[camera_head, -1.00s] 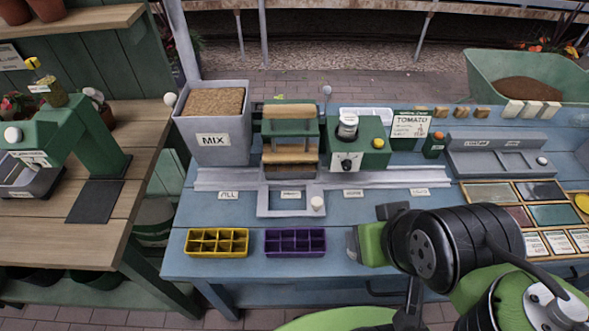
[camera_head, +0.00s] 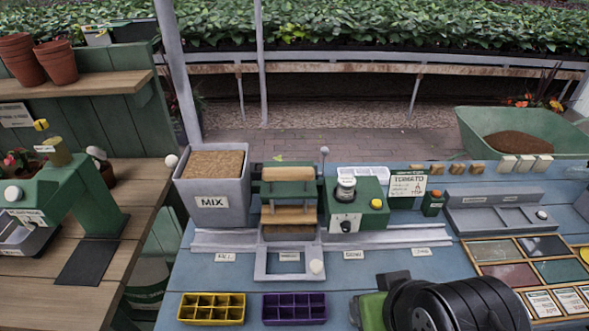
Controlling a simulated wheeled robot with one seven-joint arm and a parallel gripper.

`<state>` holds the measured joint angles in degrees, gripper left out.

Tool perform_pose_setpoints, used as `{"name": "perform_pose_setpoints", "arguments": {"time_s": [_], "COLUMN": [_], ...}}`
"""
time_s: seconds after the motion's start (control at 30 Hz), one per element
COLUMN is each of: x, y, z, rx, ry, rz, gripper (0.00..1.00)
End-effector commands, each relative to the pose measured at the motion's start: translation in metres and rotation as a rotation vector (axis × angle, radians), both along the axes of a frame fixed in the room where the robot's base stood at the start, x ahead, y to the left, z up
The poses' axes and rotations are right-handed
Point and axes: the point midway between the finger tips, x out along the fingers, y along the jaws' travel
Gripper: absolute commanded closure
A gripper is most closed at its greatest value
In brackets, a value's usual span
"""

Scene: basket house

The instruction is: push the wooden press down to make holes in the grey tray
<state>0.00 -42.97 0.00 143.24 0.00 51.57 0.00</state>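The press (camera_head: 289,215) has a green frame with wooden bars and stands at the back middle of the blue bench, over a pale rail. A round-ended lever (camera_head: 324,151) rises at its right side. A patch of dark soil shows under the lower bar; the grey tray around it is mostly hidden. A grey open frame with a white knob (camera_head: 316,267) sticks out in front of the press. My gripper (camera_head: 356,312) is at the bottom edge, right of the purple tray and well in front of the press. Its fingers are not clear.
A yellow tray (camera_head: 211,308) and a purple tray (camera_head: 294,308) lie at the bench front. The grey MIX bin (camera_head: 212,202) stands left of the press, a green machine with knobs (camera_head: 357,210) right of it. Framed colored panels (camera_head: 503,275) lie at right.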

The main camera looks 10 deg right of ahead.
Motion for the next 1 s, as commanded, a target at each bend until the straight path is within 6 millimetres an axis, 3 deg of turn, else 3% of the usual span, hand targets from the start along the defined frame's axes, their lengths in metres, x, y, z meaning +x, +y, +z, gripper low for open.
{"name": "perform_pose_setpoints", "arguments": {"time_s": [0.03,0.3,1.0], "x": [0.0000,0.0000,0.0000], "y": [0.0000,0.0000,0.0000], "z": [0.0000,0.0000,0.0000], "rx": [0.000,0.000,0.000], "ry": [0.000,0.000,0.000], "rz": [0.000,0.000,0.000], "gripper": [0.59,1.00,1.00]}}
